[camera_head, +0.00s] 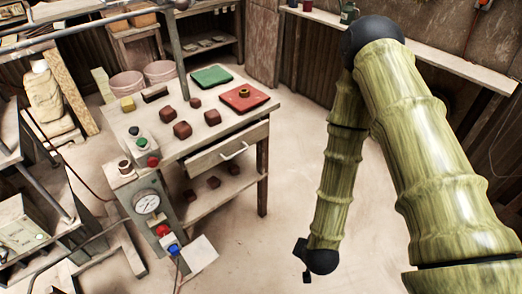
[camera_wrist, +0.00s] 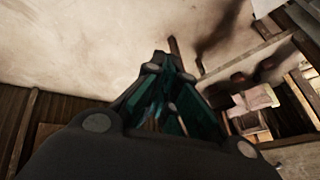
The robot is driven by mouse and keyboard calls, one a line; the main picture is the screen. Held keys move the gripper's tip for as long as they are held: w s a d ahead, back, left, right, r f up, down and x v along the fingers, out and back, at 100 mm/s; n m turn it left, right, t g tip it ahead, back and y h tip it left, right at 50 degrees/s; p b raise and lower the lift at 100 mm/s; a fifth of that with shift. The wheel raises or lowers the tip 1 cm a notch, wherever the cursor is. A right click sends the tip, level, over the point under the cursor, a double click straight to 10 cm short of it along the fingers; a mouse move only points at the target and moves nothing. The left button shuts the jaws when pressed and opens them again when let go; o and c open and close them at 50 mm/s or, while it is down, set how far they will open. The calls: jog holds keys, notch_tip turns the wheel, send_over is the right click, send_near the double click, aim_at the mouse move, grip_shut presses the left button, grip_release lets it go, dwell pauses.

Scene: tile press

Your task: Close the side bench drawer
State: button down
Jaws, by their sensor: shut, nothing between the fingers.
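The side bench (camera_head: 222,127) stands left of centre in the head view, with a wooden drawer (camera_head: 212,157) under its top. The drawer front has a pale metal bar handle (camera_head: 234,152) and seems to stick out a little past the bench edge; how far is hard to tell. My gripper (camera_head: 303,262) hangs low over the floor, right of the bench and apart from the drawer. In the wrist view my gripper (camera_wrist: 165,88) is shut and empty, its dark green fingers together. Wooden parts show at the right there, but I cannot tell the drawer among them.
On the bench lie a green tray (camera_head: 212,75), a red tray (camera_head: 244,97) and several dark red blocks. A press post with a gauge (camera_head: 146,202) stands at the bench's left front. A wall shelf (camera_head: 440,57) runs behind my arm. The floor between bench and gripper is clear.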

jog(key=w+a+r+m+t+b, duration=0.25)
jog(key=w+b, duration=0.25)
jog(key=w, duration=0.3)
jog(key=w+a+r+m+t+b, duration=0.2)
jog(key=w+a+m+t+b, duration=0.2)
jog(key=w, duration=0.5)
jog(key=w+a+r+m+t+h+b, duration=0.35)
jog(key=w+r+m+t+b, duration=0.3)
jog(key=r, duration=0.45)
jog(key=m+g, duration=0.1)
send_near(262, 131)
jog(key=d, duration=0.3)
jog(key=shift+w+a, duration=0.4)
jog(key=shift+w, duration=0.35)
jog(key=shift+w+a, duration=0.35)
jog(key=shift+w, duration=0.4)
jog(key=shift+w+a, duration=0.4)
jog(key=shift+w, duration=0.35)
